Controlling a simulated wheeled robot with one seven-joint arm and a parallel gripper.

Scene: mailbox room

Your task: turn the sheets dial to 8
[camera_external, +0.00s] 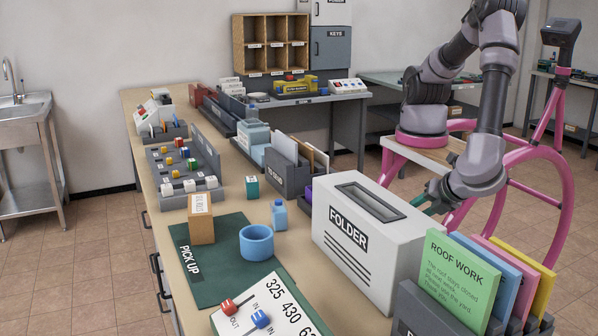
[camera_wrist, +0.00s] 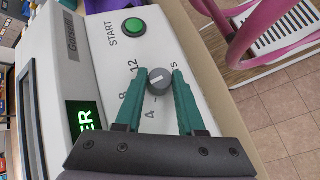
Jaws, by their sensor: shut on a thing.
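The sheets dial (camera_wrist: 159,81) is a small round grey knob with a white mark, on the pale front panel in the wrist view. Printed numbers 12, 8 and 4 stand around its left and lower side. The white mark lies on the knob's left part; I cannot tell exactly which number it points at. My gripper (camera_wrist: 160,75) has its two green fingers on either side of the knob, shut on it. The white folder machine (camera_external: 372,235) stands on the bench in the external view. My gripper (camera_external: 432,200) is at its far right side there; the dial is hidden.
A green START button (camera_wrist: 135,27) and a lit display (camera_wrist: 84,117) sit near the dial. A sheet holder (camera_external: 415,312) with coloured papers stands close in front of the folder. A blue cup (camera_external: 257,245) and a green mat (camera_external: 205,275) lie left.

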